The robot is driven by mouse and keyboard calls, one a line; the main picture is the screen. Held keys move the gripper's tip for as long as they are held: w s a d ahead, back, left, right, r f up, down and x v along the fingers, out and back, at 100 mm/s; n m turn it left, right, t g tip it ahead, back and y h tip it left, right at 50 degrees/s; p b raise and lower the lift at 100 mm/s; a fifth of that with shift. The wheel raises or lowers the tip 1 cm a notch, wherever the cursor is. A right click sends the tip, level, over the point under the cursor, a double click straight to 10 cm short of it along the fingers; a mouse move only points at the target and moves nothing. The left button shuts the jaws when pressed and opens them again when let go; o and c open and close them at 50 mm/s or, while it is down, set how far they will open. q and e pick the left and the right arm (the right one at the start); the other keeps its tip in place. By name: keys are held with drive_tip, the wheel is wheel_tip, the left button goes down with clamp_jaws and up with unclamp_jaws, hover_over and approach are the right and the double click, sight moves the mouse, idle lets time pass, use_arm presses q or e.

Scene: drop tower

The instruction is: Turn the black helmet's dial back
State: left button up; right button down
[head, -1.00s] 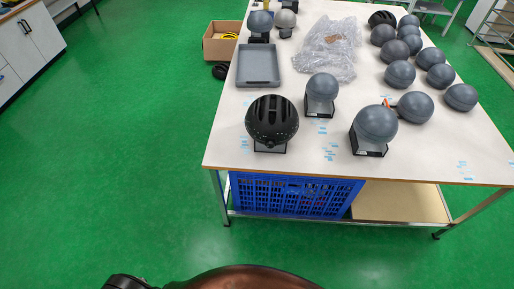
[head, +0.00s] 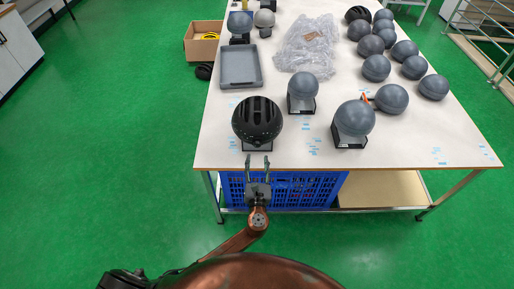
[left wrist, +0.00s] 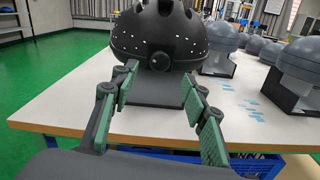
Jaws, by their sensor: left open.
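The black helmet (head: 257,119) sits on a black stand (head: 257,145) near the front left of the white table. In the left wrist view the helmet (left wrist: 160,30) shows its back, with a round black dial (left wrist: 159,61) low in the middle. My left gripper (head: 257,160) is open and empty at the table's front edge, just short of the helmet. In the left wrist view its green-padded fingers (left wrist: 160,100) spread to either side below the dial, apart from it. My right gripper is not in view.
Grey balls on black stands (head: 303,88) (head: 354,120) stand to the right of the helmet. A grey tray (head: 241,84) lies behind it, and crumpled plastic (head: 306,44) farther back. A blue crate (head: 300,190) is under the table.

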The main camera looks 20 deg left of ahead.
sight(257, 146)
use_arm(q)
drive_tip(key=x, duration=0.7)
drive_tip(key=shift+w+a+f, duration=0.1)
drive_tip(key=shift+w+f, duration=0.05)
drive_tip(key=shift+w, duration=0.05)
drive_tip(key=shift+c, duration=0.7)
clamp_jaws()
drive_tip(key=shift+b, duration=0.3)
